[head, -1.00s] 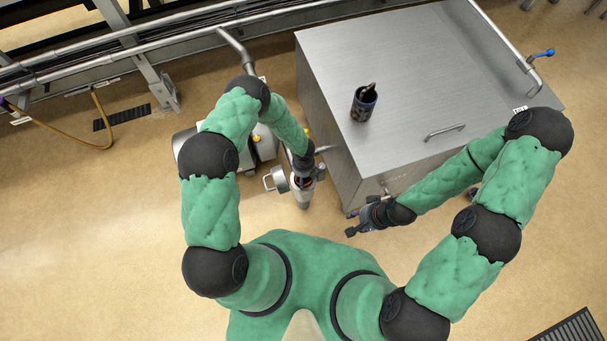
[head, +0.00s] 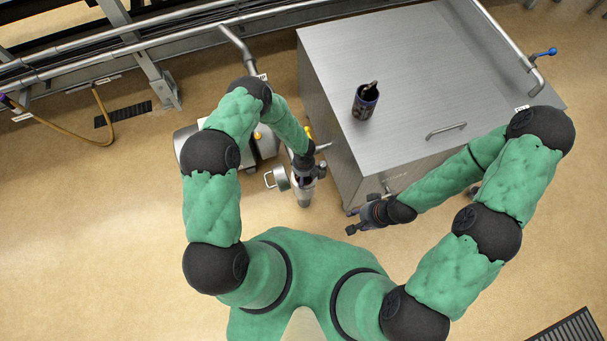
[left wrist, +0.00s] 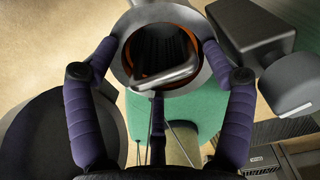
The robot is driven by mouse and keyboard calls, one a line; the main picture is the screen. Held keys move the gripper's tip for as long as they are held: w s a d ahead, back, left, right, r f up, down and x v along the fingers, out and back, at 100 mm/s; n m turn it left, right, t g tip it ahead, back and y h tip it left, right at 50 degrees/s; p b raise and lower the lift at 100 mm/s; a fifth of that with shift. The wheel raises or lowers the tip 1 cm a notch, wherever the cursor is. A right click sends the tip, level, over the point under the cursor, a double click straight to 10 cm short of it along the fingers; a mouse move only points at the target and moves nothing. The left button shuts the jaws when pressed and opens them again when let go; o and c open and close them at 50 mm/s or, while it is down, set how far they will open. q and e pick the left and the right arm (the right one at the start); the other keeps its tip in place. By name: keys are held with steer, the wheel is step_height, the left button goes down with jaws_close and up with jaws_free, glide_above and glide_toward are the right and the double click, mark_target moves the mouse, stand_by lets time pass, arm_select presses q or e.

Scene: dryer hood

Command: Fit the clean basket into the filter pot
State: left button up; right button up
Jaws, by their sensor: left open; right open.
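The filter pot (head: 304,198) is a pale metal vessel standing upright beside the cabinet, below my left gripper (head: 306,175). In the left wrist view its round metal rim (left wrist: 121,62) faces me, with an orange ring inside. A dark ribbed interior and a shiny metal piece (left wrist: 166,80) across the mouth show there; this looks like the basket and its handle, but its seating depth is unclear. My left gripper's purple fingers (left wrist: 160,74) are open, one on each side of the mouth. My right gripper (head: 361,222) is open and empty before the cabinet's front corner.
The steel cabinet (head: 400,60) fills the upper right. A dark cup (head: 365,103) with something metallic sticking out stands on it. A metal loop handle (head: 269,179) is left of the pot. Pipes run along the back. The floor in front left is clear.

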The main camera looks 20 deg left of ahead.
arm_select(q)
steer(key=shift+w+d+r, duration=0.15)
steer(key=shift+w+r, duration=0.05)
steer(key=shift+w, duration=0.1)
steer(key=shift+r, duration=0.3)
step_height(320, 180, up, 5)
steer(key=shift+w+r, duration=0.1)
steer(key=w+a+r+n+p, duration=0.1)
steer(key=r+n+p, duration=0.5)
steer(key=r, duration=0.7)
steer(key=w+a+r+n+p, duration=0.1)
steer(key=a+r+n+p, duration=0.3)
steer(key=r, duration=0.9)
steer(key=shift+w+n+p, duration=0.4)
steer(key=shift+n+p, duration=0.9)
steer(key=shift+n, duration=0.4)
